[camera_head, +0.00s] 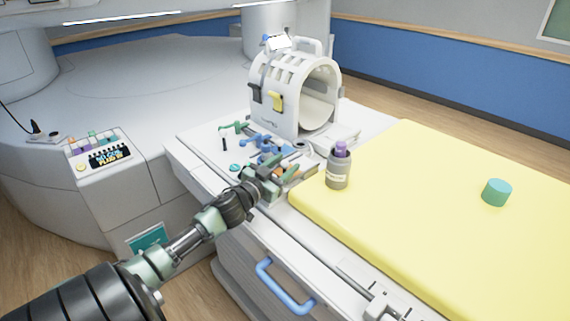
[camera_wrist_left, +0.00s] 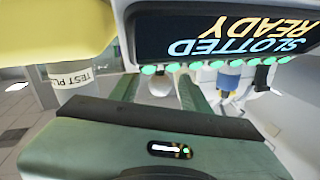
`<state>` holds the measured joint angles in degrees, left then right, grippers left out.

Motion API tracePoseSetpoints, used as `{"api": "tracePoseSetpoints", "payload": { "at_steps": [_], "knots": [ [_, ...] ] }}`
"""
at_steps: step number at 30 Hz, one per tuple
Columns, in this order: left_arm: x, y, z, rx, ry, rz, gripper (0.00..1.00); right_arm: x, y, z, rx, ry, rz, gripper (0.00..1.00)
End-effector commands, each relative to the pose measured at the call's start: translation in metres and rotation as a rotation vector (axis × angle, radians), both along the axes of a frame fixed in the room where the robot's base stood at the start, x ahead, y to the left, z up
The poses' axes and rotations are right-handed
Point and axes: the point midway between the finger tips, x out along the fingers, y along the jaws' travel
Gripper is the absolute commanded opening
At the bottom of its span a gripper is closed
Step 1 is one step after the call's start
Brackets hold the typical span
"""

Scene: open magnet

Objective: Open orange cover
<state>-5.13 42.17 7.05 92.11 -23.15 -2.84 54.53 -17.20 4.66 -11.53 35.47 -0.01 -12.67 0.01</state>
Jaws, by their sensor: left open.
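My left gripper (camera_head: 284,175) reaches over the white bed end, its green fingers apart. A small orange patch (camera_head: 296,171) shows right by the fingers in the head view; it is mostly hidden, and I cannot tell whether it is the orange cover or whether I touch it. In the left wrist view the two green fingers (camera_wrist_left: 158,88) stand apart, with a white round knob (camera_wrist_left: 160,87) visible between them. A dark display (camera_wrist_left: 235,32) reading "SLOTTED READY" upside down lies just beyond them. No orange cover shows clearly there. My right gripper is not in view.
A grey bottle (camera_head: 338,172) with a purple cap stands right of my gripper by the yellow mattress (camera_head: 420,180). Blue clamp-like parts (camera_head: 262,143) lie behind it. A white coil (camera_head: 292,95) stands farther back. A teal cylinder (camera_head: 497,192) rests on the mattress.

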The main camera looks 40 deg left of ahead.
Motion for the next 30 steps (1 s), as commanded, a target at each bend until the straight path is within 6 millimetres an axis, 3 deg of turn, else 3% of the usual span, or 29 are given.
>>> {"api": "tracePoseSetpoints", "payload": {
  "at_steps": [9, 14, 15, 30],
  "knots": [
    [0.003, 0.0, -0.0001, 0.001, 0.0, -0.001, 0.46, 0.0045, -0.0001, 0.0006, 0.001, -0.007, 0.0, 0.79],
    [0.0029, 0.0001, 0.0001, 0.001, 0.0, -0.001, 0.05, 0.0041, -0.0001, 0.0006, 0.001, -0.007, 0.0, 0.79],
    [0.0029, 0.0001, 0.0001, 0.001, 0.0, -0.001, 0.0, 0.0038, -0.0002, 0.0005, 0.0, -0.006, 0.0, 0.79],
    [0.0028, -0.0001, 0.0, 0.0, 0.0, -0.001, 0.0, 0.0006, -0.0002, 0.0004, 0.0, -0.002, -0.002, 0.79]
  ]
}}
